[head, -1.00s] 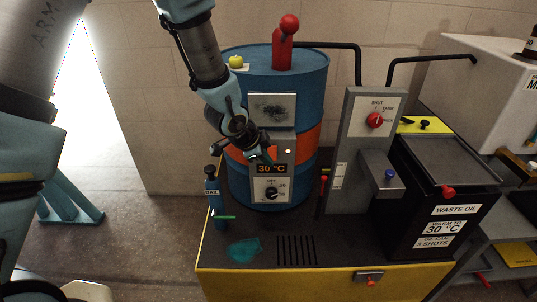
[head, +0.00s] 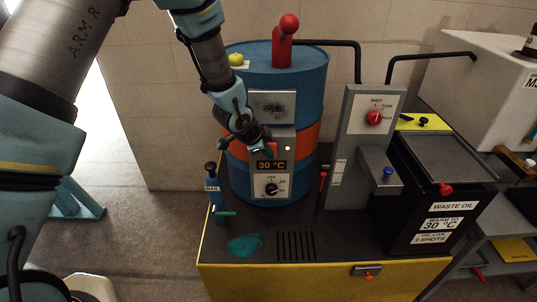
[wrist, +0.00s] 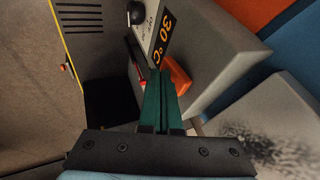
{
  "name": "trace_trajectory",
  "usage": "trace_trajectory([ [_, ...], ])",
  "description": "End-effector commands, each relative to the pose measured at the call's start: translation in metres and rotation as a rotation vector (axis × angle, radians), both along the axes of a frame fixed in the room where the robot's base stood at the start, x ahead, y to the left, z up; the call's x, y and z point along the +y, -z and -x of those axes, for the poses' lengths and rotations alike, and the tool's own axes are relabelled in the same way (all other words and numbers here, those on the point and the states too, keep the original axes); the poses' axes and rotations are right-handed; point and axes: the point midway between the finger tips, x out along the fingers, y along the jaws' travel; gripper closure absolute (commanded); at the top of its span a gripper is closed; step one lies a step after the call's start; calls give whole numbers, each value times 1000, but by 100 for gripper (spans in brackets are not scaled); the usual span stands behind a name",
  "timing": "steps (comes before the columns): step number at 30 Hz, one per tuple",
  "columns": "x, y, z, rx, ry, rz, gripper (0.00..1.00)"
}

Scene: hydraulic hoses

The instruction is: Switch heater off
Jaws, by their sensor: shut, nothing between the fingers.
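The heater control box (head: 284,151) is on the front of the blue and orange drum (head: 306,90). Its display (head: 270,166) reads 30 °C. Below the display is a black knob (head: 271,189) on a white plate marked OFF; its exact pointing is too small to tell. The knob also shows at the top of the wrist view (wrist: 135,12). My gripper (wrist: 158,75) has its green fingers shut and empty, in front of the box above the display. An orange block (wrist: 176,76) is right beside the fingertips; whether they touch it I cannot tell.
A blue bottle (head: 212,190) stands left of the drum. A grey post with a red selector knob (head: 374,118) and a black waste oil tank (head: 418,190) stand to the right. A teal cloth (head: 244,245) and a slotted grate (head: 296,246) lie on the bench front.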

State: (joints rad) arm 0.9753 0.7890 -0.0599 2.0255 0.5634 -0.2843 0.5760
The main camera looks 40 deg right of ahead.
Motion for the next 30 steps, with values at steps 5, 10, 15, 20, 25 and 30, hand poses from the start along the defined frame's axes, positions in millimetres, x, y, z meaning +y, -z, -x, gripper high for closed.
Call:
trace_trajectory([
  [5,-3,11,-1,-41,3,32,100],
  [10,-2,3,-2,-43,1,34,100],
  [15,-3,0,-3,-42,0,36,100],
  [20,-3,-8,-4,-44,-1,37,100],
  [25,-3,-15,-4,-44,-1,38,100],
  [30,-3,-15,-4,-44,-1,38,100],
])
